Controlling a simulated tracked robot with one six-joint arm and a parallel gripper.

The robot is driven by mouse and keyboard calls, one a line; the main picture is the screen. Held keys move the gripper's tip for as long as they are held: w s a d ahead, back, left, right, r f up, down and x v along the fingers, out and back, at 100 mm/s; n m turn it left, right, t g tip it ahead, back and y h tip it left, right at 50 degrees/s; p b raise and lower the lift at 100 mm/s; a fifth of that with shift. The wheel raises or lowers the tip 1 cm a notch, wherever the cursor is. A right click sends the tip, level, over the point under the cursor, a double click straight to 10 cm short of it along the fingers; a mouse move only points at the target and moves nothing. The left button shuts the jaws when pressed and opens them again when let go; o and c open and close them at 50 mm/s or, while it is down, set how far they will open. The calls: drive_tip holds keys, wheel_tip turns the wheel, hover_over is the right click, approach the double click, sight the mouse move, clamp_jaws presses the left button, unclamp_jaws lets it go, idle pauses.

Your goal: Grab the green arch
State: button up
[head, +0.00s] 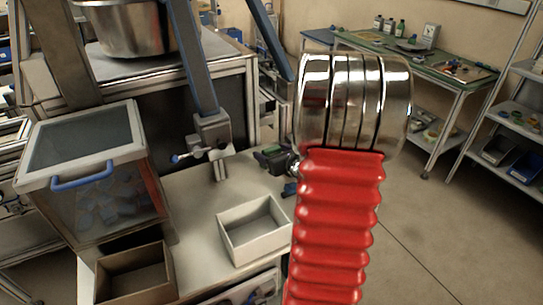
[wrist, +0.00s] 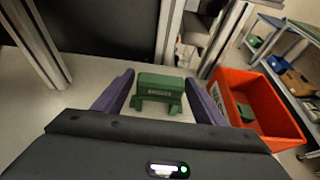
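The green arch (wrist: 160,88) stands on the pale table top in the wrist view, its two legs toward me and a small label on its face. My gripper (wrist: 159,80) is open, with one purple finger to the left of the arch and one to the right. The arch shows between the fingertips with small gaps at the sides; I cannot tell whether either finger touches it. In the head view, my red ribbed arm hides much of this area, and a small dark green shape (head: 268,153) shows beside it, too small to identify.
An orange bin (wrist: 285,128) with a green piece inside stands right of my gripper in the wrist view. Metal posts (wrist: 168,40) rise behind the arch. On the table (head: 190,200) are an open pale box (head: 277,240), a brown box (head: 150,291) and a lidded clear bin (head: 88,145).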

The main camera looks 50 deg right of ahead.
sight(271, 148)
drive_tip(key=c, duration=0.9)
drive_tip(key=shift+r, duration=0.2)
wheel_tip(271, 148, up, 10)
drive_tip(key=shift+f, duration=0.15)
idle(0.6)
